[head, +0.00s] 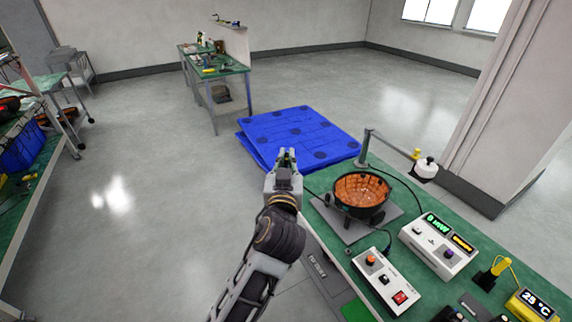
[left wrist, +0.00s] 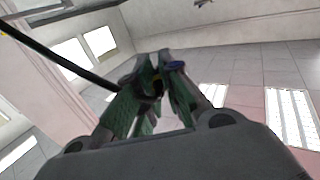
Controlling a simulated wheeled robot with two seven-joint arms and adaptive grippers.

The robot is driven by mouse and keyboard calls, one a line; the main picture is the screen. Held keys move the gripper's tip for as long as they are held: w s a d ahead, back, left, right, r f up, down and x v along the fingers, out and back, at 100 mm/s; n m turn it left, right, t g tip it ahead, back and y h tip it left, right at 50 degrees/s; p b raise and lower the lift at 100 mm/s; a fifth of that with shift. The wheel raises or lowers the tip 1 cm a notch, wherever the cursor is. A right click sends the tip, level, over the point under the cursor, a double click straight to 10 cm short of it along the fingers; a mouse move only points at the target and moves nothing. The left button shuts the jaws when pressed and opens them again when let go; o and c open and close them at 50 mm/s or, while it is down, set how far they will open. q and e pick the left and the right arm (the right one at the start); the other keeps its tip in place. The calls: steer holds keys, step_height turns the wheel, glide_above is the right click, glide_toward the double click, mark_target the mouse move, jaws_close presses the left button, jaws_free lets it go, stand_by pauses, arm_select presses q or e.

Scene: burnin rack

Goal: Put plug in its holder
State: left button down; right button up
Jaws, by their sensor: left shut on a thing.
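My left gripper (head: 287,158) is raised beside the left edge of the green bench, left of the orange-lined bowl. In the left wrist view its green-padded fingers (left wrist: 158,75) are closed on a small dark thing (left wrist: 157,86), which looks like the plug. The fingers hide most of it. A black cable (left wrist: 60,55) runs from the upper left towards the fingertips. I cannot pick out the plug's holder for certain. A grey post with an arm and a yellow tip (head: 416,154) stands behind the bowl. My right gripper is not in view.
The orange-lined bowl (head: 362,190) sits on the green bench (head: 335,240). Right of it are a display box (head: 440,245), a switch box (head: 385,281) and a yellow thermometer (head: 530,305). A blue pallet (head: 300,135) lies beyond. The floor left of my arm is clear.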

arm_select(q)
steer(key=shift+r+n+y, duration=0.3)
steer(key=shift+y, duration=0.2)
steer(key=shift+a+f+h, duration=0.1)
steer(key=shift+f+h, duration=0.2)
steer(key=shift+h, duration=0.3)
steer(key=shift+s+a+f+m+g+h, duration=0.25)
steer(key=shift+f+m+g+h, duration=0.3)
steer(key=shift+m+h, duration=0.7)
steer(key=shift+s+a+f+m+g+h, duration=0.1)
steer(key=shift+a+f+m+g+h, duration=0.3)
steer(key=shift+f+m+h, duration=0.8)
steer(key=shift+s+a+f+m+g+h, duration=0.2)
steer(key=shift+m+g+h, duration=0.4)
steer(key=shift+h, duration=1.15)
steer(key=shift+a+m, duration=0.15)
steer(key=shift+m, duration=0.1)
steer(key=shift+s+a+f+m+g+h, duration=0.15)
steer(key=shift+f+m+g+h, duration=0.3)
steer(key=shift+h, duration=0.25)
steer(key=shift+s+f+m+g+h, duration=0.15)
steer(key=shift+m+g+h, duration=0.15)
steer(key=shift+m+h, duration=0.2)
steer(key=shift+a+f+m+g+h, duration=0.1)
steer(key=shift+f+m+g+h, duration=0.1)
steer(key=shift+m+g+h, duration=0.15)
